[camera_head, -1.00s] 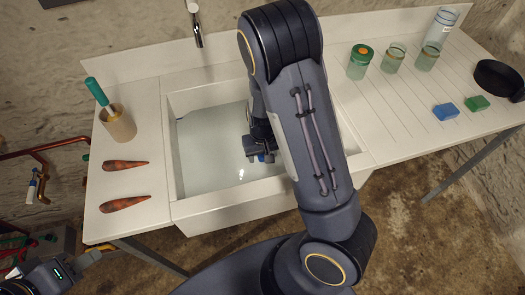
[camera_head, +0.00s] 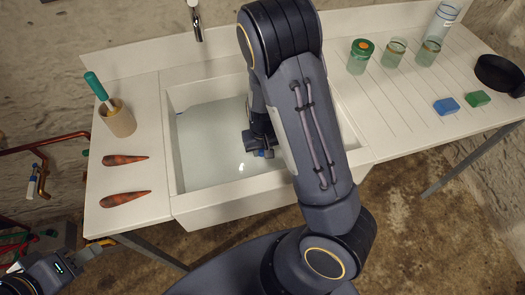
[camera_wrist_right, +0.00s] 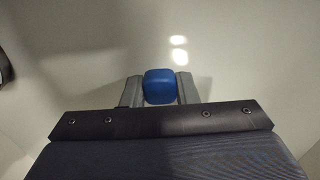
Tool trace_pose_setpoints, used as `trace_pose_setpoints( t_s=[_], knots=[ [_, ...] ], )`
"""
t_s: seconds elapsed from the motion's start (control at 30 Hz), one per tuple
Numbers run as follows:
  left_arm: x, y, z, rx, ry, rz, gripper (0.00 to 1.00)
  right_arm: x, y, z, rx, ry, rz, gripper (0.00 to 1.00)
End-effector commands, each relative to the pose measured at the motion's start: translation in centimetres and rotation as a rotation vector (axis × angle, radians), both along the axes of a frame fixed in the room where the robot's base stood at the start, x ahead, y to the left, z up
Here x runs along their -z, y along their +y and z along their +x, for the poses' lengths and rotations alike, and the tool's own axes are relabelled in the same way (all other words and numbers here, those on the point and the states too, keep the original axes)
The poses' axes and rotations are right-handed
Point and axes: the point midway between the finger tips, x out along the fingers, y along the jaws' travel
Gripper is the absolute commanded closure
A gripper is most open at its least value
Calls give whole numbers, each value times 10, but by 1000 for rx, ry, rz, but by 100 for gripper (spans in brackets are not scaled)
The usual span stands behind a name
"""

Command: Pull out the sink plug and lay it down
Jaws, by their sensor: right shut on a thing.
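The white sink (camera_head: 178,213) holds pale water, with my right arm reaching down into it. My right gripper (camera_head: 258,147) is low in the basin, partly hidden behind my own arm. In the right wrist view its two fingers are closed on the sides of a blue rounded block (camera_wrist_right: 160,87), which looks like the grip of the sink plug. Only a speck of this blue shows in the head view. The rest of the plug and the drain are hidden. My left gripper (camera_head: 22,274) is at the lower left corner, off the counter; its fingers are unclear.
On the right drainboard are several jars (camera_head: 394,54), a blue sponge (camera_head: 446,106), a green sponge (camera_head: 478,98) and a black pan (camera_head: 499,75). The drainboard's front part is clear.

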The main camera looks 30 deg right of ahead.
Motion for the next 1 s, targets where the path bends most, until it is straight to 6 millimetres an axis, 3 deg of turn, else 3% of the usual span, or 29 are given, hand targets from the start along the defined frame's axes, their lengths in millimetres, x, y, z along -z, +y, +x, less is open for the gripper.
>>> trace_pose_setpoints(
  t_s=[0.43, 1.0],
  knots=[
    [-2, 0, 0, 0, 0, 0, 64, -3, 0, 0, 0, 0, 0, 100],
    [-28, 0, 0, 0, 0, 0, 64, -31, 0, 0, 0, 0, 0, 100]
  ],
)
